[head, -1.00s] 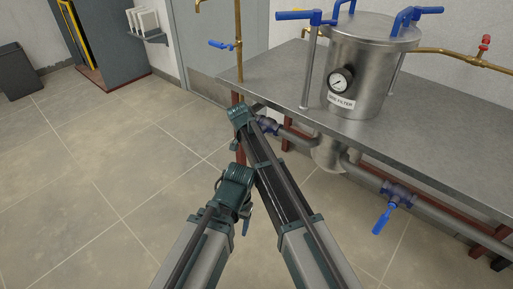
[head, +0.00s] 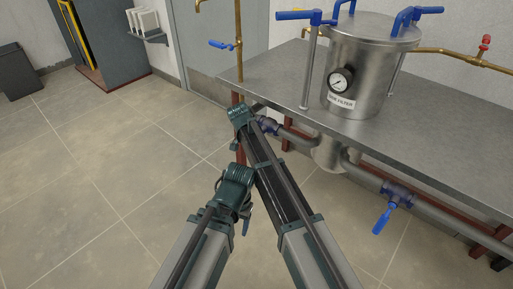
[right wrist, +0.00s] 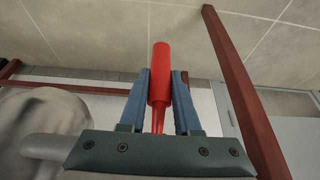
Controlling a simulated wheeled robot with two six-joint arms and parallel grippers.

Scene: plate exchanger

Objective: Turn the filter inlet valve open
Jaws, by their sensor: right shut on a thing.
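In the right wrist view a red handle (right wrist: 160,72) stands upright between the two blue fingers of my right gripper (right wrist: 161,78), which is shut on it. In the head view my right arm reaches to a blue-bodied valve (head: 268,126) on the pipe left of the filter (head: 358,75). The arm hides the red handle and the right gripper there. The filter is a steel vessel with a gauge and a label. My left arm's wrist (head: 235,183) is folded low in front of the right arm. I cannot make out its gripper's jaws.
A grey bench (head: 445,125) carries the filter. Another valve with a blue lever (head: 382,218) sits on the pipe at the right. A brass pipe (head: 239,45) with a blue lever (head: 222,44) rises at the bench's left end. The tiled floor (head: 110,150) at left is clear.

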